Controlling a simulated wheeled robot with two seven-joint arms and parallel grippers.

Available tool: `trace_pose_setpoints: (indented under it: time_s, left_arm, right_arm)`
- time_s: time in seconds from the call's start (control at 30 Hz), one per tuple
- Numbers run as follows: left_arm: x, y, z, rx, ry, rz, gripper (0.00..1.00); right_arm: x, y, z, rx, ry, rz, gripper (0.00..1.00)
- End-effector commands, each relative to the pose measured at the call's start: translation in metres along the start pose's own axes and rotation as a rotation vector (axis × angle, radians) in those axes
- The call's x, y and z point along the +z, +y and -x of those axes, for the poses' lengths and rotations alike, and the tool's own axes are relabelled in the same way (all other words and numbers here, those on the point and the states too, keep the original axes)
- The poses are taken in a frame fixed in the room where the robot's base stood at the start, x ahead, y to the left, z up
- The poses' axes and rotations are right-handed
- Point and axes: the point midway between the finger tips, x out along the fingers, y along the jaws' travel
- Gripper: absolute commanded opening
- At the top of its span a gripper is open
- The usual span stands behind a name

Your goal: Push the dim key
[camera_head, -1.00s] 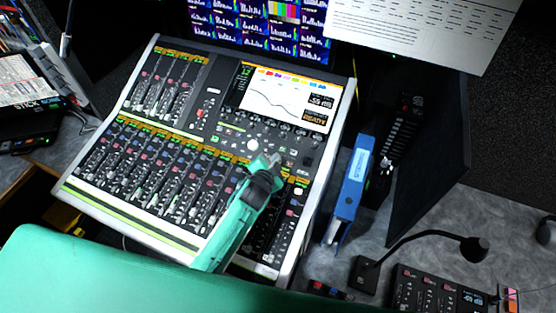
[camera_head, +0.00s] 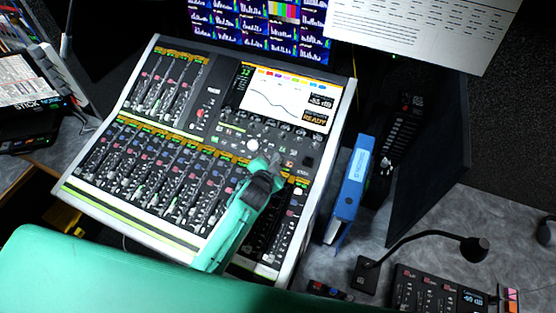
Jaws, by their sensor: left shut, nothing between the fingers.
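The mixing console (camera_head: 200,132) lies tilted on the desk, with rows of faders, knobs, small coloured keys and a lit screen (camera_head: 286,97) at its upper right. My left gripper (camera_head: 268,163) is shut and empty. Its tip is over the key area below the screen, close to the console face; I cannot tell whether it touches. The gripper and its green arm hide part of the lower right faders and keys. The dim key's label is too small to read, so I cannot tell which key it is. My right gripper is not in view.
A blue binder (camera_head: 352,182) stands right of the console. A monitor wall (camera_head: 262,28) is behind the console, and a printed sheet (camera_head: 425,30) hangs at upper right.

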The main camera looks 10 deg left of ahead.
Motion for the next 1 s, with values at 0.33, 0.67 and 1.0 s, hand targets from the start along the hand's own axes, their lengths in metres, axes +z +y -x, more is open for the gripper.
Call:
trace_pose_setpoints:
  time_s: [0.33,0.67,1.0]
  left_arm:
    - [0.0,0.0,0.0,0.0,0.0,0.0,0.0]
    - [0.0048,0.0046,-0.0063,0.0,-0.001,0.0,0.0]
    - [0.0045,0.0045,-0.0064,0.0,0.0,0.0,0.0]
  right_arm:
    - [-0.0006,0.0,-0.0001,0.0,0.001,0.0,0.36]
    - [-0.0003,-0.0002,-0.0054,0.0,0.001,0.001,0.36]
    - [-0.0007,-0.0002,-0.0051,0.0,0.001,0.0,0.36]
